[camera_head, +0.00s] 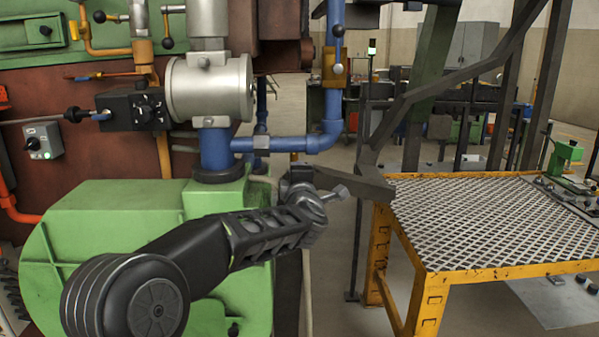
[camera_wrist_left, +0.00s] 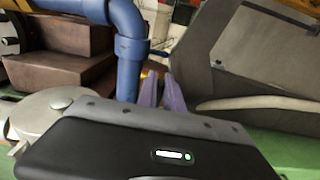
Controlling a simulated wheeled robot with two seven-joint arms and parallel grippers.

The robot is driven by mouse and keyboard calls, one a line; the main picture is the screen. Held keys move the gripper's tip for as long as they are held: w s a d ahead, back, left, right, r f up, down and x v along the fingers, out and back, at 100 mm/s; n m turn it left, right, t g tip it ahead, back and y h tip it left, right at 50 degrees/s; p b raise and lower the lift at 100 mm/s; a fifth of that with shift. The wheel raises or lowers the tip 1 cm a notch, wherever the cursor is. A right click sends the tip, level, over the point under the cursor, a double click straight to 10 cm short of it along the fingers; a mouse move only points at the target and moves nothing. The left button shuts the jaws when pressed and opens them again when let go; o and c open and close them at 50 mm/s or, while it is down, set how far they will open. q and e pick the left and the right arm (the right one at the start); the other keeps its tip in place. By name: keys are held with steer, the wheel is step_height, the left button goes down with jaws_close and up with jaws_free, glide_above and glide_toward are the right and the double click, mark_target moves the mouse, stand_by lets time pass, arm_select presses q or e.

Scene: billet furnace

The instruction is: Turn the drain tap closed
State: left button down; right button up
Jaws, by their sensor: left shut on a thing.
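My left arm comes in from the left in the head view, and its gripper (camera_head: 312,190) is below the horizontal blue pipe, left of the mesh table. In the left wrist view the two purple fingers (camera_wrist_left: 163,92) are close together beside the lower end of the blue pipe (camera_wrist_left: 129,60). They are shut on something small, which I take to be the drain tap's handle. The fingers and my wrist hide most of it, so its angle cannot be told. My right gripper is in neither view.
A blue pipe (camera_head: 285,144) runs from the grey cylindrical housing (camera_head: 205,88) above a green machine body (camera_head: 110,225). A yellow-framed mesh table (camera_head: 490,222) stands at the right. A dark steel brace (camera_head: 440,95) rises near the table's left corner.

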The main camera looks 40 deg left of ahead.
arm_select(q)
steer(key=c, duration=1.5)
jaws_free()
steer(key=shift+d, duration=0.1)
steer(key=b+v, duration=0.1)
steer(key=v, duration=0.6)
steer(key=shift+s+d, duration=0.2)
steer(key=shift+s, duration=0.1)
steer(key=shift+f, duration=0.1)
